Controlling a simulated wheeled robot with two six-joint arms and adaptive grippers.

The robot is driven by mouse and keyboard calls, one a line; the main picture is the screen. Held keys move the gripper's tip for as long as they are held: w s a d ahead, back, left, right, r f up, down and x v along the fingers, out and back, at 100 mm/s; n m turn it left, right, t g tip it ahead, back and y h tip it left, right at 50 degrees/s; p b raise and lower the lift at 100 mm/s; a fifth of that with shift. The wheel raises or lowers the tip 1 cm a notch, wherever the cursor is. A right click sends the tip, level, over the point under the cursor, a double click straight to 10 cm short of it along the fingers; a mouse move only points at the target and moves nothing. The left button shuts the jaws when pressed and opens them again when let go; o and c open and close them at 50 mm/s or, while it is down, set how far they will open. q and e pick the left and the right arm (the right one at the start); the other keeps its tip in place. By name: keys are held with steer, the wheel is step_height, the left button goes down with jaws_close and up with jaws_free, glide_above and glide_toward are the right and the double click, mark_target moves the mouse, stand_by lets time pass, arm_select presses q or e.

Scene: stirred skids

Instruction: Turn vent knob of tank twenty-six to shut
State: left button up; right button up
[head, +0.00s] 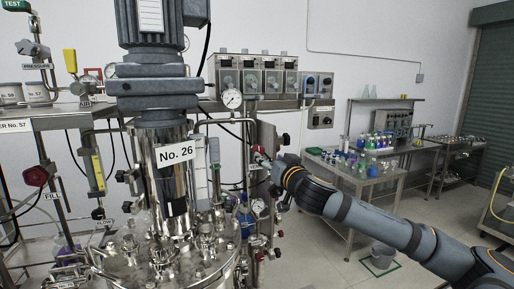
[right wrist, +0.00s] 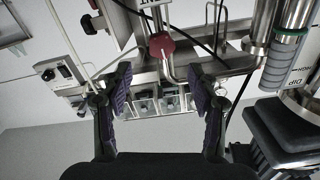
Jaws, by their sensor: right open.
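Tank twenty-six (head: 165,265) is a shiny steel vessel with a grey motor on top and a "No. 26" sign (head: 175,153). My right gripper (head: 262,160) reaches in from the right beside the tank's pipework. In the right wrist view its two dark fingers (right wrist: 158,90) are apart with nothing between them. A dark red knob (right wrist: 161,46) on a steel pipe stands beyond the fingertips, roughly centred between them and apart from them. My left gripper is out of view.
Pipes, cables and a pressure gauge (head: 232,98) crowd the area behind the gripper. A control panel (head: 257,77) is on the wall. A red-handled valve (head: 37,176) is at left.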

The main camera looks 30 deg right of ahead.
mark_target(259, 151)
steer(key=p+x, duration=0.7)
steer(key=x, duration=0.1)
steer(key=shift+w+r+p, duration=0.1)
steer(key=shift+w+p, duration=0.15)
steer(key=shift+p, duration=0.15)
steer(key=shift+w, duration=0.4)
steer(key=shift+f, duration=0.2)
steer(key=shift+c, duration=0.5)
steer(key=c, duration=1.1)
